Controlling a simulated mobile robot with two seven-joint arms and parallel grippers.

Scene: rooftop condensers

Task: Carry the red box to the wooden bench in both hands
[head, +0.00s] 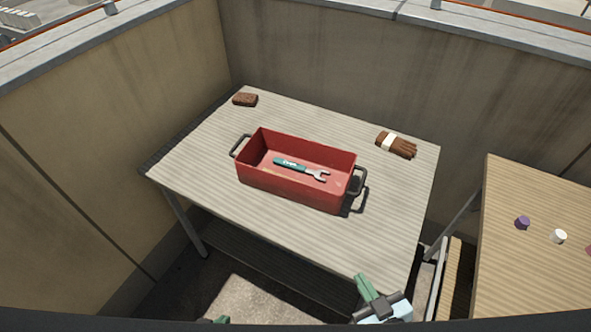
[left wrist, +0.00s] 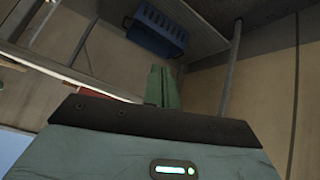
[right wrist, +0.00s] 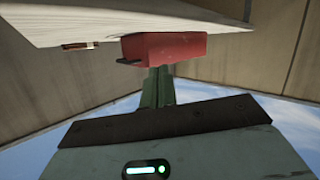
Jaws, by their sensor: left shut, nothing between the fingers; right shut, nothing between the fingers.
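The red box (head: 296,190) stands open and upright in the middle of a grey slatted table. It has a dark handle at its left end and another at its right end, and a wrench (head: 300,168) with a teal handle lies inside. My right gripper (head: 366,286) is shut and empty near the table's front right edge, apart from the box. The box (right wrist: 165,46) shows beyond its fingers in the right wrist view. My left gripper (head: 218,320) barely shows at the bottom edge; its fingers (left wrist: 162,87) are shut and empty. The wooden bench (head: 510,265) is at the right.
The bench holds a purple piece (head: 522,222) and a white piece (head: 559,236). Walls close in behind and left. A blue crate (left wrist: 157,30) shows in the left wrist view.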

